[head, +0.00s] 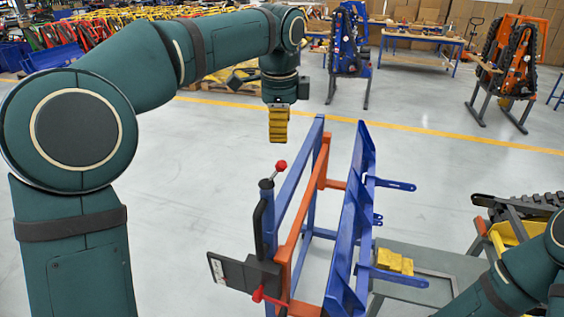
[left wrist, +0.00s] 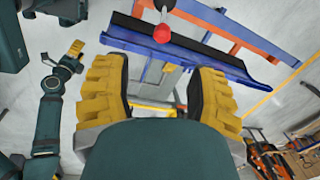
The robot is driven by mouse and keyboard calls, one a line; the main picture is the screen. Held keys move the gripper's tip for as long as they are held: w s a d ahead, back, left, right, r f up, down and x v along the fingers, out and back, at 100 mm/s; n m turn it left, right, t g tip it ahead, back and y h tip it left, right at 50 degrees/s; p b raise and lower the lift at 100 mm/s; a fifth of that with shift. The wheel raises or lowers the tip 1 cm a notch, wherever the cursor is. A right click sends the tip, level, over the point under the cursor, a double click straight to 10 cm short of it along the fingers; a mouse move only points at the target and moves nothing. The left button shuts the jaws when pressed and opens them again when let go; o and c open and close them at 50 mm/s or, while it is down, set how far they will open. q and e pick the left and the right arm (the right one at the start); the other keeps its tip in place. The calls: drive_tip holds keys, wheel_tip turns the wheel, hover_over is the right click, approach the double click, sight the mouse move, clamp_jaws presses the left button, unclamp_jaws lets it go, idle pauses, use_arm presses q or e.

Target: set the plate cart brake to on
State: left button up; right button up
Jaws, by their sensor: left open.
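The plate cart, a blue and orange frame (head: 310,215), stands in the middle of the head view. On its near left end are a short lever with a red ball knob (head: 280,166), a black upright grip (head: 259,228), a dark box (head: 262,273) and a small red handle (head: 259,295). I cannot tell which is the brake or its setting. My left gripper (head: 278,138) points down, apart from the knob. In the left wrist view its yellow fingers (left wrist: 162,100) are wide apart and empty; the red knob (left wrist: 162,33) lies beyond them. My right gripper (left wrist: 75,48) shows there, its opening unclear.
A grey panel (head: 440,262) with a yellow block (head: 395,261) lies right of the cart. A tracked carrier (head: 515,215) stands at the right edge, near my right arm. Blue hooks (head: 391,184) stick out from the cart. Floor left of the cart is clear.

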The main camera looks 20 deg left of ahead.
sight(281, 162)
use_arm(q)
drive_tip(key=f, duration=0.4)
drive_tip(key=w+f+b, duration=0.1)
drive_tip(key=f, duration=0.3)
drive_tip(key=w+f, duration=0.1)
drive_tip(key=f, duration=0.3)
drive_tip(key=shift+a, duration=0.15)
clamp_jaws()
